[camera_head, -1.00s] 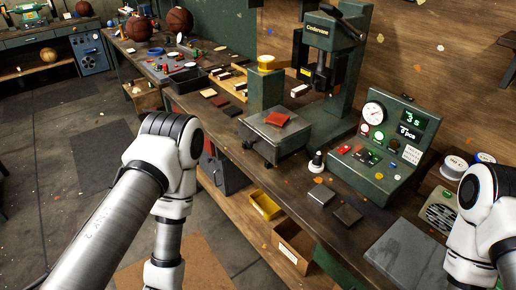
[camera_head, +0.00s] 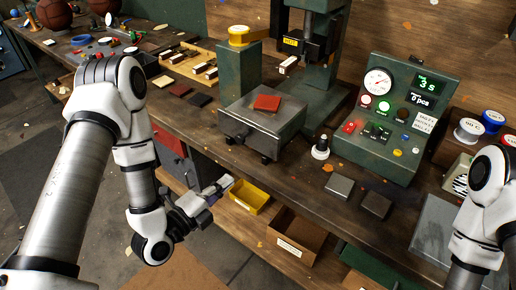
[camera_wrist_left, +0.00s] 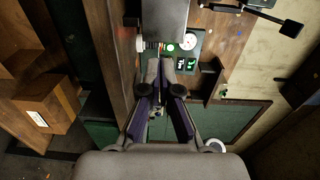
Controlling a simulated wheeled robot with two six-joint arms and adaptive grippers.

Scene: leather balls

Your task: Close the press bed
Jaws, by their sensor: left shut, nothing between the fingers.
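The press bed (camera_head: 285,125) is a grey metal block with a dark handle at its front. It sticks out toward the bench's front edge, with a red leather patch (camera_head: 267,103) on top. The green press (camera_head: 325,75) stands behind it. My left gripper (camera_head: 226,183) is shut and empty, in front of and below the bed, apart from it. In the left wrist view the shut fingertips (camera_wrist_left: 160,64) point toward a grey block at the top, probably the bed. My right gripper is out of view; only my right arm shows at the right edge.
A control panel (camera_head: 397,125) with gauge and buttons stands right of the press. A dark-knobbed white stamp (camera_head: 320,148) and grey plates (camera_head: 340,187) lie near the bed. A yellow bin (camera_head: 250,197) and cardboard box (camera_head: 292,238) sit on the shelf below.

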